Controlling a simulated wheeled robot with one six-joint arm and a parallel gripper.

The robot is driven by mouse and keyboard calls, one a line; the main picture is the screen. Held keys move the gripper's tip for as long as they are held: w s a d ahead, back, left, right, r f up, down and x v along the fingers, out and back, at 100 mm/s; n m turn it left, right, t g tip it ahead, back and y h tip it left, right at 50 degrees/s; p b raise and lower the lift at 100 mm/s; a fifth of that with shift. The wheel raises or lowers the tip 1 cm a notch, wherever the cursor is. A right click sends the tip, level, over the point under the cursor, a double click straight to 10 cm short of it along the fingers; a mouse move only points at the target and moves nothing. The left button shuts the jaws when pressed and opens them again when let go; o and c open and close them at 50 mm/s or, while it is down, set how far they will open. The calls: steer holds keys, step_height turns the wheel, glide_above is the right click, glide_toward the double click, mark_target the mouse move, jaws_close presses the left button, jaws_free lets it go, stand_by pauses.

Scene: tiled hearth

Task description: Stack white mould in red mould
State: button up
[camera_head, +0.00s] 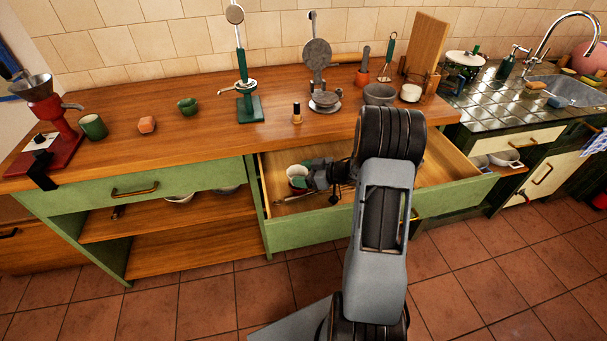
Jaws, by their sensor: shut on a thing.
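The white mould (295,170) is a small pale cup at the left end of the open drawer. My gripper (301,174) reaches into the drawer from the right, shut on the white mould, with green fingertips on either side of it. The fingers cover part of the mould, so I cannot tell whether it touches anything below. I cannot clearly make out the red mould; whatever lies under the white mould and fingers is hidden or too small to tell.
The open drawer (455,196) has a green front and bare wood to the right, partly behind my arm. A thin light utensil (292,198) lies near its left wall. The wooden counter (215,135) above holds a green cup (94,127), an orange-red piece (147,124) and a grey bowl (379,94).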

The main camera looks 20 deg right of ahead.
steer(key=shift+f, duration=0.1)
steer(key=shift+f, duration=0.25)
steer(key=o, duration=0.9)
steer(key=shift+o, duration=0.2)
steer(key=shift+r, duration=0.1)
